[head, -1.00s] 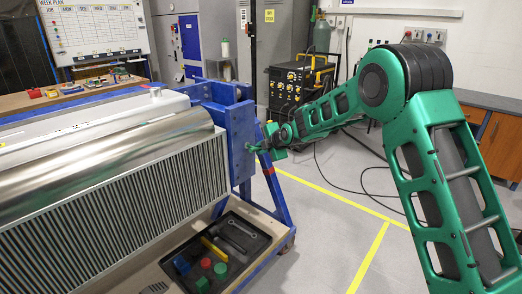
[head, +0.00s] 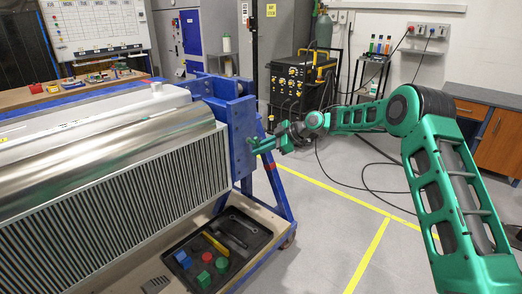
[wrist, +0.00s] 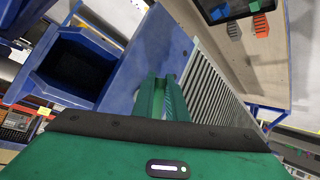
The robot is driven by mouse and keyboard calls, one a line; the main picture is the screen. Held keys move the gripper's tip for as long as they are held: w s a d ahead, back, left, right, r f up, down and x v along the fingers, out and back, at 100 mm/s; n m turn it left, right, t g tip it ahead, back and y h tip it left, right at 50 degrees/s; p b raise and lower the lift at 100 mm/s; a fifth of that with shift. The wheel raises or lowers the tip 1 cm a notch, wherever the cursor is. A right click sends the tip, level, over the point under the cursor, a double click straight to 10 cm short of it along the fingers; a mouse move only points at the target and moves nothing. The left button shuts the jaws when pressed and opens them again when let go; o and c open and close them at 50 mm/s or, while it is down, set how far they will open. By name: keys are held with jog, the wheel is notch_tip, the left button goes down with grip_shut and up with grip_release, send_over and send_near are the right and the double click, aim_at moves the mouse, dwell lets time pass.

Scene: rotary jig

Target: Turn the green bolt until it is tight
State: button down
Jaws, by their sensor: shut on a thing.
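My gripper (head: 264,146) is at the right-hand face of the blue upright plate (head: 242,140) at the end of the jig. Its green fingers also show in the wrist view (wrist: 165,98), close together and pointing at the blue plate. The fingers are shut on the green bolt at the plate. The bolt itself is mostly hidden by the fingers and too small to make out, so I cannot tell how far it sits in the plate.
The jig carries a silver, finned unit (head: 110,195). Below is a black tray (head: 258,238) with a wrench and coloured blocks. A workbench (head: 70,103) stands behind left, a welding cart (head: 290,82) behind.

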jog(key=shift+s+a+r+m+y, duration=0.2)
jog(key=shift+s+a+m+y, duration=0.15)
jog(key=shift+m+y, duration=2.1)
jog(key=shift+s+a+r+m+y, duration=0.4)
jog(key=shift+m+y, duration=1.3)
jog(key=shift+m, duration=1.5)
jog(key=shift+s+a+r+m+y, duration=0.15)
jog(key=shift+s+m+y, duration=0.3)
jog(key=shift+m+y, duration=2)
jog(key=shift+m+t+h, duration=0.5)
jog(key=shift+m, duration=0.2)
jog(key=c, duration=1.8)
grip_release()
jog(key=shift+a+f, duration=0.1)
jog(key=shift+o, duration=0.2)
